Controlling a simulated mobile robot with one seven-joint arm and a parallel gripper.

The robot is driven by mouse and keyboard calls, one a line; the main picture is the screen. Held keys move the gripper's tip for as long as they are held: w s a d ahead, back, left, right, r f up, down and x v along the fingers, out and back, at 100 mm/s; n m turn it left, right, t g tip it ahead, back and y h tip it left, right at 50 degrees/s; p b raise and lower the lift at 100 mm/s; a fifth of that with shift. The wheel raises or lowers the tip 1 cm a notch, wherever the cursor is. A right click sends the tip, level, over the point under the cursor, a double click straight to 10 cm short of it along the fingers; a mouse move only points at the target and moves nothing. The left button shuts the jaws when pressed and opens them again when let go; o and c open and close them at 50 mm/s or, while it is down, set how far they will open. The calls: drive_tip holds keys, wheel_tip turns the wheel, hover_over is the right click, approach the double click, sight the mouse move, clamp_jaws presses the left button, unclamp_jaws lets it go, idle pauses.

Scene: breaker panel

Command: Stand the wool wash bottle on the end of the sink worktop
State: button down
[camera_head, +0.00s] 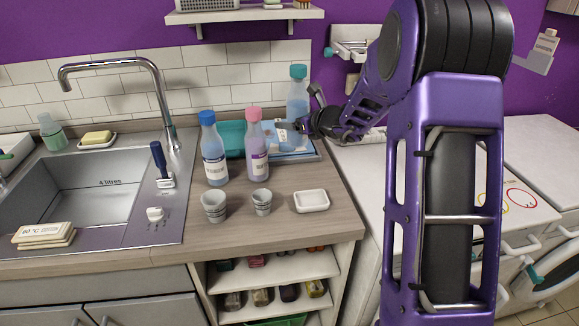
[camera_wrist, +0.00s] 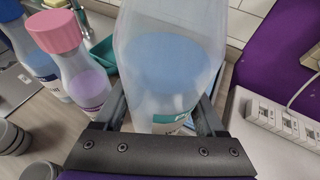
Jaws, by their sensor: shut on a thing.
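My gripper (camera_head: 292,126) is shut on a clear bottle (camera_head: 298,100) with a teal cap and pale blue liquid, at the worktop's back right end. In the wrist view this bottle (camera_wrist: 170,60) stands between both fingers, part of a teal label showing low down. Its base is hidden, so I cannot tell whether it touches anything below. A blue-capped bottle (camera_head: 214,160) and a pink-capped bottle (camera_head: 257,160) stand upright to the left on the sink worktop (camera_head: 282,228). I cannot read which bottle is wool wash.
Two grey cups (camera_head: 214,207) and a white soap dish (camera_head: 311,201) sit near the front. A teal tub (camera_head: 231,138) and a tray (camera_head: 300,157) are behind. The sink (camera_head: 85,190) is left, a white machine (camera_head: 360,180) right. Wood is bare along the front right.

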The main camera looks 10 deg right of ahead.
sight(292, 142)
wheel_tip(292, 142, down, 6)
drive_tip(key=shift+f+b, duration=0.25)
drive_tip(key=shift+b, duration=0.3)
wheel_tip(292, 142, down, 3)
drive_tip(key=shift+f, duration=0.1)
drive_tip(key=shift+s+f, duration=0.2)
drive_tip(key=shift+c, duration=0.3)
unclamp_jaws()
drive_tip(key=shift+w+f, duration=0.15)
drive_tip(key=shift+w, duration=0.05)
drive_tip(key=shift+o, duration=0.3)
drive_tip(key=shift+r, duration=0.2)
drive_tip(key=shift+s+d+r, duration=0.1)
drive_tip(key=shift+s+r, duration=0.05)
drive_tip(key=v, duration=1.1)
drive_tip(key=shift+s, duration=0.3)
